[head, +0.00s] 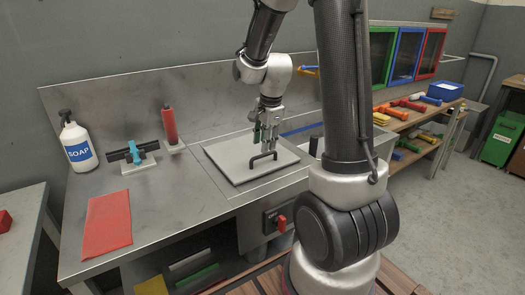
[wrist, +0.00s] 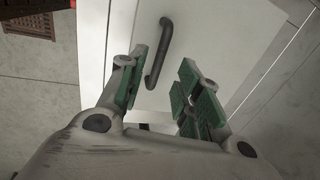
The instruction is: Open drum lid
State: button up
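The drum lid (head: 226,159) is a flat, pale square plate lying closed on the steel counter, and its pale surface also fills the middle of the wrist view (wrist: 225,45). A dark bar handle (head: 262,158) stands up from it near its front right. My gripper (head: 265,138) is just above the handle, pointing down. In the wrist view my gripper (wrist: 160,88) is open, with green pads apart and nothing between them. The handle (wrist: 163,50) appears just beyond the fingertips, nearer the left finger. I cannot tell whether any pad touches it.
A soap bottle (head: 76,140), a blue-handled squeegee (head: 134,152), a red upright cylinder (head: 170,126) and a red cloth (head: 107,223) are left of the lid. A red switch (head: 281,223) is on the counter front. Coloured tools fill the right-hand shelves.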

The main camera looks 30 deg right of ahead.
aim_at(263, 155)
jog(key=shift+w+f, duration=0.2)
jog(key=shift+f, duration=0.9)
jog(key=shift+w+f, duration=0.2)
jog(key=shift+f, duration=0.85)
grip_shut()
